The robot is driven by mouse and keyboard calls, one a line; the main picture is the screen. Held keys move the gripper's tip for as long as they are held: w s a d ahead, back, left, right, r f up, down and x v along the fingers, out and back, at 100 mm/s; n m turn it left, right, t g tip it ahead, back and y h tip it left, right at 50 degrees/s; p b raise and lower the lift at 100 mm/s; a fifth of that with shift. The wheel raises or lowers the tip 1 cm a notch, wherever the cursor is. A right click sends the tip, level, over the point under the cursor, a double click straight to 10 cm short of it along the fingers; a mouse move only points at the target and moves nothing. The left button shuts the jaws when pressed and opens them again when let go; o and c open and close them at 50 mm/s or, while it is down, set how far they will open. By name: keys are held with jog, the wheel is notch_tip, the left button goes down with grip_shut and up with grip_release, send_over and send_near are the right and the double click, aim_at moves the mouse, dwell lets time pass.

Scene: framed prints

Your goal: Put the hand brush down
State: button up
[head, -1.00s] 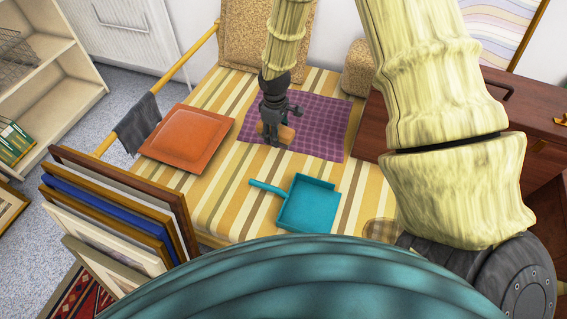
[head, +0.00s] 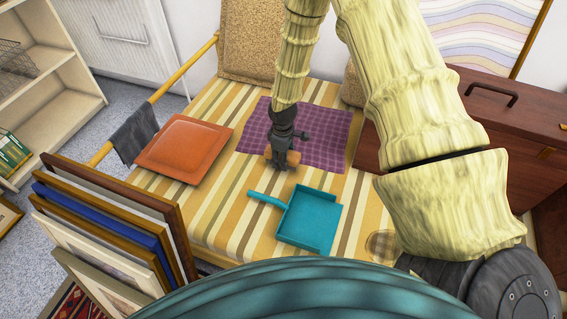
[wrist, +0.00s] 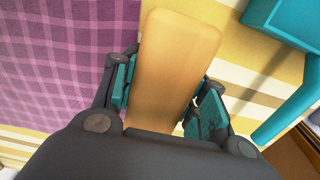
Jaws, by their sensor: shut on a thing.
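My gripper (head: 281,163) is over the striped bed cover, by the near left edge of the purple checked cloth (head: 326,140). It is shut on the hand brush (wrist: 176,68), whose flat tan wooden back fills the middle of the wrist view between the two teal-padded fingers. In the head view only a small tan part of the brush (head: 291,156) shows beside the fingers. Its bristles are hidden, and I cannot tell whether it touches the cover. A teal dustpan (head: 311,222) lies on the stripes nearer to me, its handle pointing left; part shows in the wrist view (wrist: 283,20).
Framed prints (head: 115,225) stand at the near left. A brown wooden chest (head: 480,110) stands on the right. Striped cover is bare between cushion and dustpan.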

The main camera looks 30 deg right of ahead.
jog(key=shift+f, duration=1.35)
jog(key=shift+f, duration=0.15)
jog(key=o, duration=1.3)
jog(key=shift+o, duration=0.2)
notch_tip(320, 180, up, 12)
jog(key=shift+r+p, duration=0.15)
jog(key=shift+p, duration=0.7)
